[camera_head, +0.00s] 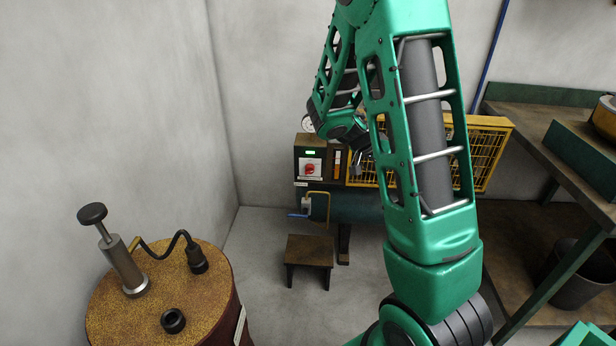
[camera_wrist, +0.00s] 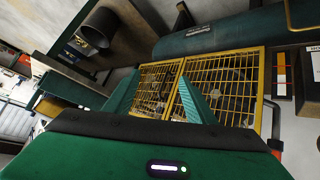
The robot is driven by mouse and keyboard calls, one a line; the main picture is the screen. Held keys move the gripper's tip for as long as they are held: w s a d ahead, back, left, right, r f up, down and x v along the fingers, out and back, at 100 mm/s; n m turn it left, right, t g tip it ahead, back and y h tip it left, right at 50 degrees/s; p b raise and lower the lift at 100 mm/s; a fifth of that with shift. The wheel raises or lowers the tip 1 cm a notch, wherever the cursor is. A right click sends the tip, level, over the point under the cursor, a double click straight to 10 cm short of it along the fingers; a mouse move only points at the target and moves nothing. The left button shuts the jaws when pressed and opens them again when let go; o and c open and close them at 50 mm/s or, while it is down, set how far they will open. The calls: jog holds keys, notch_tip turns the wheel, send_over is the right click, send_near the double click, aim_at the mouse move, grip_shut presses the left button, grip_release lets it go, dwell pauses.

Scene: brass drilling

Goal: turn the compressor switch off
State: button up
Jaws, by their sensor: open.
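The knob's exact setting is too small to read. The box sits above the dark green compressor tank (camera_head: 352,207), which also shows in the wrist view (camera_wrist: 225,35). My gripper (camera_head: 359,167) is to the right of the box, apart from the knob and partly hidden by my arm. In the wrist view its two green fingers (camera_wrist: 162,75) are spread and empty, facing the yellow cage.
The yellow mesh guard (camera_head: 488,150) stands right of the box and fills the middle of the wrist view (camera_wrist: 220,85). A small stool (camera_head: 309,252) stands below the tank. A brown drum (camera_head: 205,290) is front left; a workbench (camera_head: 550,125) is at right.

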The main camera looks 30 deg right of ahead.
jog(key=w+d+f+t+h, duration=0.2)
jog(key=w+f+t+h, duration=0.15)
jog(key=w, duration=0.65)
jog(key=n+t+y, duration=0.3)
jog(key=n+t, duration=0.5)
jog(key=t, duration=0.4)
send_near(309, 173)
jog(key=x, duration=1)
jog(key=shift+f, duration=0.1)
jog(key=shift+s, duration=0.1)
jog(key=c, duration=1)
